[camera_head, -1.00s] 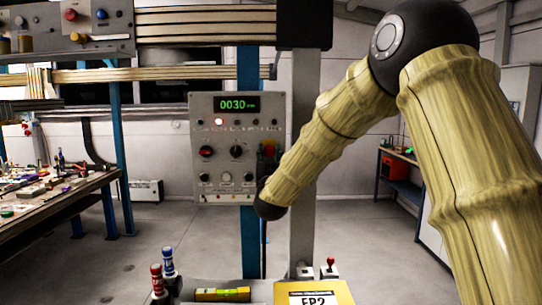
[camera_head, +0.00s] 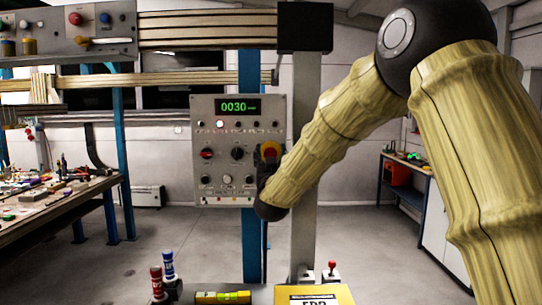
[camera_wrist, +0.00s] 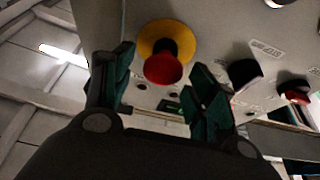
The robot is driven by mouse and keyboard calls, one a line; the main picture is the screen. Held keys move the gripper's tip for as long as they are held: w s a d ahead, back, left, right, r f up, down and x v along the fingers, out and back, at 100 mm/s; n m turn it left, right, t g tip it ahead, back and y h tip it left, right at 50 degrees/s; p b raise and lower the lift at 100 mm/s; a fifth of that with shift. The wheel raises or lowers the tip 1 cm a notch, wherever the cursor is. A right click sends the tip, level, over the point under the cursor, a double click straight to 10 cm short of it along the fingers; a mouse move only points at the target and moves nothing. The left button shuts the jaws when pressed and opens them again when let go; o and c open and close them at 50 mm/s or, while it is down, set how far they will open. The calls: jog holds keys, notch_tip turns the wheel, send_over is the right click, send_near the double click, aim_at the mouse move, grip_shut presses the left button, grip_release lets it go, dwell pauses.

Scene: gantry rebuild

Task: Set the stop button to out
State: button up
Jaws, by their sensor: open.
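The stop button (camera_wrist: 164,66) is a red mushroom head on a yellow round base, mounted on a grey control panel (camera_head: 222,107). In the head view the stop button (camera_head: 270,150) shows at the panel's right edge, partly covered by my arm. In the wrist view my gripper (camera_wrist: 160,60) is open, one dark green finger on each side of the red head. Gaps show between the fingers and the head, and nothing is held.
The panel carries a green display (camera_head: 238,107) reading 0030, a lit lamp (camera_head: 220,124) and several dark knobs. A grey post (camera_head: 303,170) stands just right of the panel. A cluttered workbench (camera_head: 60,215) is at left. A yellow box (camera_head: 335,293) is in front below.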

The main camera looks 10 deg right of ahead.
jog(key=shift+w+f, duration=0.15)
jog(key=shift+f, duration=0.05)
jog(key=v, duration=1.2)
jog(key=shift+r, duration=0.25)
jog(key=shift+r, duration=0.1)
